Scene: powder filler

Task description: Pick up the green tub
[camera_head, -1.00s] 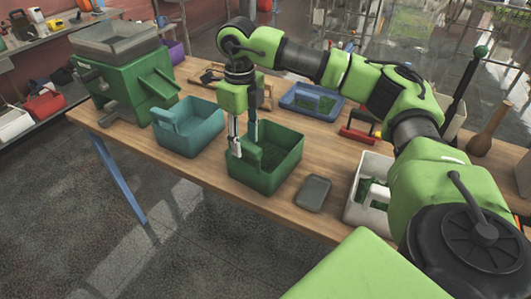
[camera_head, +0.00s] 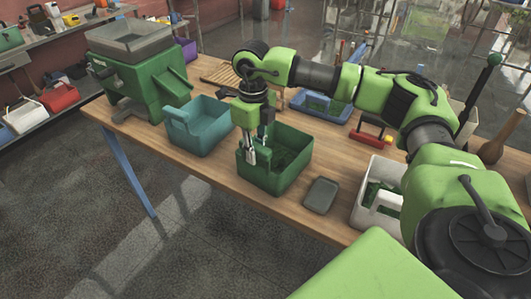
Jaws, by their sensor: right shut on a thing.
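The green tub (camera_head: 285,173) is a dark green open box with a raised grip on its left side. It stands on the wooden table near the front edge, with no clear gap under it. My right gripper (camera_head: 257,155) points down at the tub's left side, shut on its raised grip. The fingers cover part of that grip. My left gripper is not in view.
A teal tub (camera_head: 205,137) stands close on the left, with the green machine (camera_head: 146,88) beyond it. A dark flat tray (camera_head: 320,195) lies right of the green tub, then a white bin (camera_head: 362,207). A blue tray (camera_head: 322,112) is behind.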

